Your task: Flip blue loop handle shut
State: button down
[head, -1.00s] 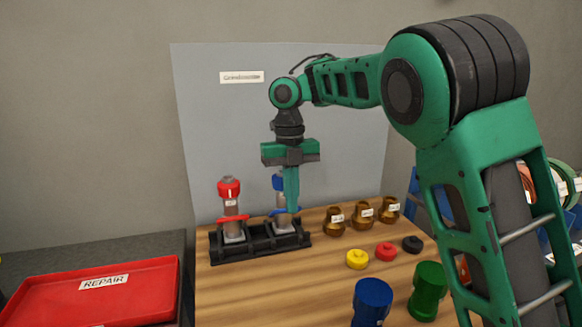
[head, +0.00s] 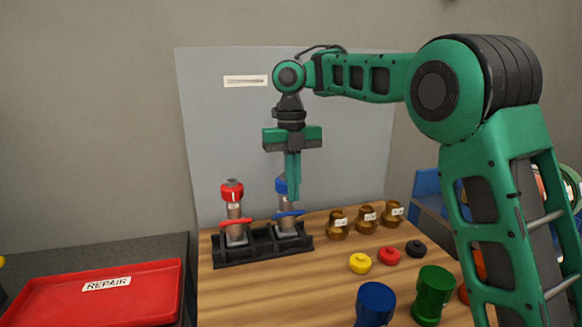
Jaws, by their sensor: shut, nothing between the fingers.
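The blue loop handle (head: 289,214) sits low on the blue-capped pump (head: 282,184), which stands upright in the right place of the black rack (head: 262,245). The handle looks close to level, with its right end tilted slightly up. My gripper (head: 294,196) is shut and empty, pointing straight down just above the handle and in front of the pump's upper right side. A small gap seems to show between fingertips and handle, though contact is hard to judge. The fingers hide part of the pump body.
A red-capped pump (head: 233,205) with a red handle stands close on the left in the rack. A red REPAIR tray (head: 100,297) is at left.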

jog(key=shift+w+r, duration=1)
jog(key=shift+r, duration=1.55)
jog(key=s+d+f+m+y, duration=0.1)
jog(key=s+d+f+m, duration=0.2)
jog(key=s+d+m, duration=0.65)
jog(key=s+d+f+m, duration=0.2)
jog(key=s+d+m, duration=0.3)
jog(key=d+m, duration=0.95)
jog(key=s+d+f+m, duration=0.4)
jog(key=s+m, duration=0.3)
jog(key=s+d+f+m, duration=0.4)
jog(key=s+m, duration=0.3)
jog(key=s, duration=0.1)
jog(key=s+d+f+m+t, duration=0.1)
jog(key=s+d+f+m, duration=0.3)
jog(key=s+m, duration=0.3)
jog(key=shift+s+d+f+h, duration=0.15)
jog(key=shift+s+f+h, duration=0.1)
jog(key=shift+f+h, duration=0.05)
jog(key=shift+w+f, duration=0.25)
jog(key=shift+w, duration=0.4)
